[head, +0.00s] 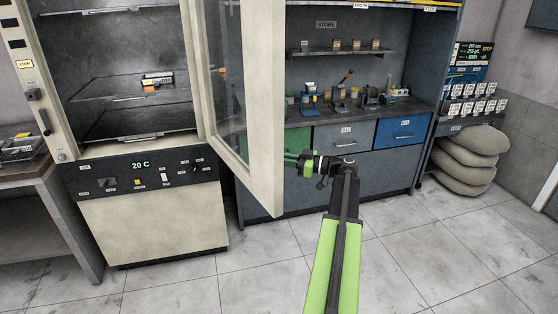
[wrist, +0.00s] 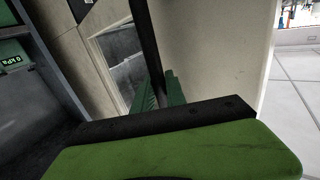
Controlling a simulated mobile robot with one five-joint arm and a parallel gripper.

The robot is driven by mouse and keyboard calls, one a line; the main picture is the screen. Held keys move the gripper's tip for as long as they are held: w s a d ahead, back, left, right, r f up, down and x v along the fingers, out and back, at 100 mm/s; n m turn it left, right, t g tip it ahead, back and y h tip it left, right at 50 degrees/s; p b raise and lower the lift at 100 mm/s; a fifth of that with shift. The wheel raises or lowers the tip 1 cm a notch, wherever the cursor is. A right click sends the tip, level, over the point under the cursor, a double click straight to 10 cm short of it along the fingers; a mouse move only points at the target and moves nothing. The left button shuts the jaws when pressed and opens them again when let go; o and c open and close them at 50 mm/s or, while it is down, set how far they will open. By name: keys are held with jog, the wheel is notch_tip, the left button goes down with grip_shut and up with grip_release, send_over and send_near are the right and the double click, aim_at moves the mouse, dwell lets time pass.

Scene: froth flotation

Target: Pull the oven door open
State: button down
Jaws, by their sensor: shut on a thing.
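The oven (head: 150,222) is a cream cabinet on the left with a dark control panel reading 20 C. Its framed glass door (head: 265,165) stands wide open, swung out toward me, with the dark shelved inside showing. My gripper (head: 292,160) is at the door's outer edge, partly hidden behind it. In the wrist view, my green fingers (wrist: 157,92) are shut on a dark upright bar, the door handle (wrist: 145,40), in front of the cream door frame (wrist: 205,50).
A small labelled item (head: 157,82) lies on the oven's upper shelf. A bench with drawers (head: 343,135) stands behind the door. Stacked sacks (head: 465,160) are at the right and a side table (head: 30,180) is at the left. The tiled floor (head: 430,260) is clear at front right.

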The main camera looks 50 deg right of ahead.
jog(key=shift+s+a+f, duration=0.1)
jog(key=c, duration=1.4)
grip_release()
jog(key=shift+o, duration=0.2)
jog(key=shift+s, duration=0.1)
jog(key=v, duration=1.7)
jog(key=shift+s, duration=0.15)
